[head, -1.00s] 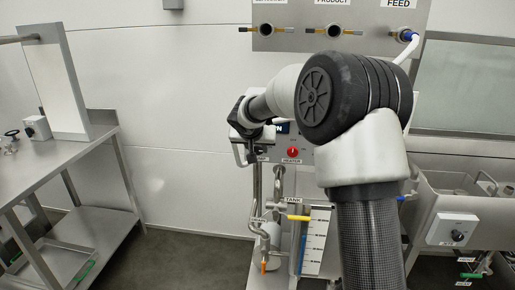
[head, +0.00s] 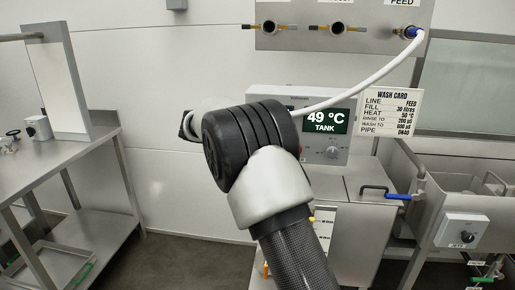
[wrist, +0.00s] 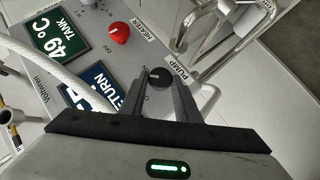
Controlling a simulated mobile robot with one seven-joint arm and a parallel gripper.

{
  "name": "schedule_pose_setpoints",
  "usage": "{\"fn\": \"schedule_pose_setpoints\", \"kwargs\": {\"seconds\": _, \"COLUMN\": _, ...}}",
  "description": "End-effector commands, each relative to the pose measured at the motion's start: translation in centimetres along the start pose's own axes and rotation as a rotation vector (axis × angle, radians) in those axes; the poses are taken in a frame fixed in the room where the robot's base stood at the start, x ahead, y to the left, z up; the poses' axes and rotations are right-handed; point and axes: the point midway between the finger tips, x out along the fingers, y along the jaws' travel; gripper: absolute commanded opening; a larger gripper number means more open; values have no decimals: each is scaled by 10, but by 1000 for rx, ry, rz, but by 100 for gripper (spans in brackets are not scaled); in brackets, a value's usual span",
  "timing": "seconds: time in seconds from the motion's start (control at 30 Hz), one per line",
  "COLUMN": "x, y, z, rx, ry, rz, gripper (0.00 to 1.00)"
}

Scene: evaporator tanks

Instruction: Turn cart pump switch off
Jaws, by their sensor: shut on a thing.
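The black pump switch (wrist: 157,75) is a round knob on the grey cart panel, beside the PUMP label (wrist: 174,61) in the wrist view. My gripper (wrist: 160,80) is shut on this knob, with one finger on each side. The marks around the knob are partly hidden by the fingers, and its on or off position is unclear. In the head view my arm hides the gripper and the pump switch. The tank display (head: 325,121) reads 49 °C.
The red heater knob (wrist: 119,32) sits near the pump knob. A white hose (wrist: 45,62) crosses the panel near my gripper; it also shows in the head view (head: 350,92). A wash card (head: 390,113) stands right of the display. A steel table (head: 75,180) is at left.

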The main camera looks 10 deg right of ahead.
Motion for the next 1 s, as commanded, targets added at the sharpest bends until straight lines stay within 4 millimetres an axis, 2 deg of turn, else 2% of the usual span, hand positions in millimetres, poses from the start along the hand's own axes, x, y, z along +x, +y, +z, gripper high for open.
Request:
{"fn": "schedule_pose_setpoints", "kwargs": {"seconds": 0.6, "x": 2, "y": -12, "z": 3, "rx": -400, "ry": 0, "rz": 398, "gripper": 7}}
{"fn": "schedule_pose_setpoints", "kwargs": {"seconds": 1.0, "x": 4, "y": -14, "z": 4, "rx": -545, "ry": 0, "rz": 544, "gripper": 7}}
